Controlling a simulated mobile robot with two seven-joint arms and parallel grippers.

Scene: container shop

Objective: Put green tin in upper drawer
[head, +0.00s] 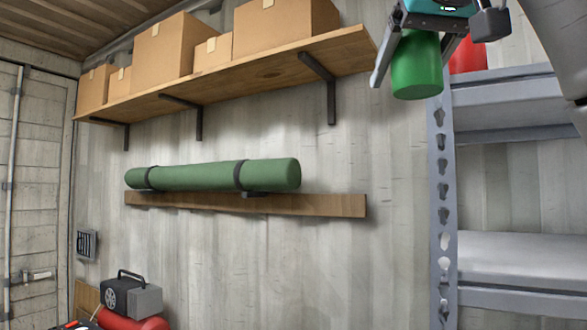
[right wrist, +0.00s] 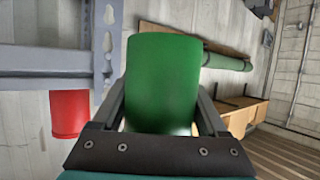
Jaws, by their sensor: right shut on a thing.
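The green tin (head: 417,66) is a plain green cylinder at the upper right of the head view. My right gripper (head: 418,60) is shut on it, with one finger on each side, and holds it in the air beside the metal shelf rack. In the right wrist view the green tin (right wrist: 163,82) fills the middle between the fingers of the right gripper (right wrist: 163,105). No drawer shows in either view. My left gripper is not in view.
A grey metal rack (head: 443,200) stands at the right, with a red tin (head: 467,57) on its upper shelf. A wooden wall shelf (head: 250,78) with cardboard boxes (head: 165,47) and a lower plank (head: 330,205) with a green roll (head: 200,175) are on the wall. A red tin (right wrist: 69,113) shows in the wrist view.

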